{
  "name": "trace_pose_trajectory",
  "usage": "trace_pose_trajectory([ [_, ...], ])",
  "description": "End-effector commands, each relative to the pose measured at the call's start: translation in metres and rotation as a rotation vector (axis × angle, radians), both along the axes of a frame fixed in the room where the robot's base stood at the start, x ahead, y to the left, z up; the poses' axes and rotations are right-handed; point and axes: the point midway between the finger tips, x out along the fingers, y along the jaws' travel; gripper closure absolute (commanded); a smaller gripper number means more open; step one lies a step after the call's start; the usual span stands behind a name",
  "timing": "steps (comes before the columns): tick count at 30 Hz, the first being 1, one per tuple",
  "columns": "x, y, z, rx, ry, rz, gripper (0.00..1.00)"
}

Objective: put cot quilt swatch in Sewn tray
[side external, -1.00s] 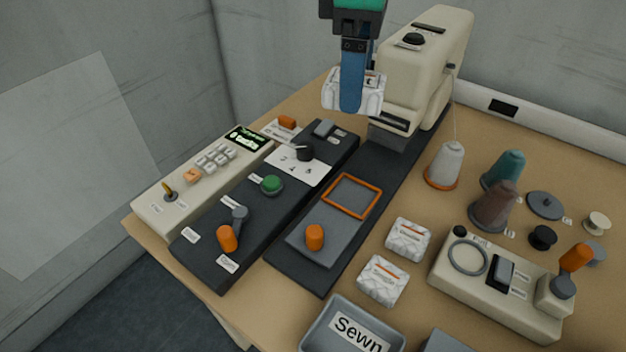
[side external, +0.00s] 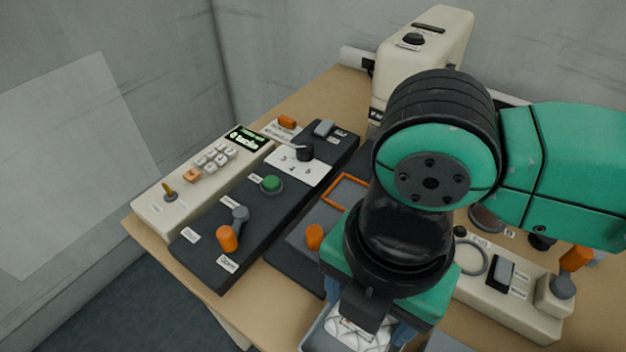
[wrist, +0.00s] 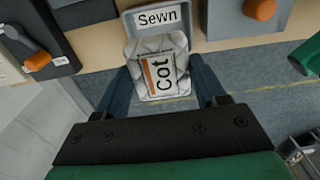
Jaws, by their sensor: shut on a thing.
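The cot quilt swatch (wrist: 158,70) is a white quilted packet with an orange stripe and a "Cot" label. My gripper (wrist: 163,85) is shut on it, with a blue finger on each side. In the wrist view the swatch overlaps the grey Sewn tray (wrist: 187,17), whose label shows beyond it. In the side view the gripper is low over the Sewn tray (side external: 308,337), and part of the swatch (side external: 352,328) shows beneath my wrist. I cannot tell whether the swatch touches the tray floor. My arm hides much of the tray.
A sewing machine (side external: 420,50) stands at the back. A dark panel with a green button (side external: 271,184) and orange-handled lever lies to the left. A cream winder box (side external: 520,300) lies to the right. The table's front edge is close to the tray.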

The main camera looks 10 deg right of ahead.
Motion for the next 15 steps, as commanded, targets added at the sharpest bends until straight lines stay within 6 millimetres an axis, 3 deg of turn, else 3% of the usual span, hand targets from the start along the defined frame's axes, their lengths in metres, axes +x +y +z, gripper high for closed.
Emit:
trace_pose_trajectory([
  [3,0.0,0.0,-0.028,0.0,0.0,-0.001,0.94],
  [9,0.001,0.001,-0.065,0.0,0.0,-0.002,0.94],
  [15,0.0,0.0,-0.08,0.0,0.0,-0.002,0.94],
])
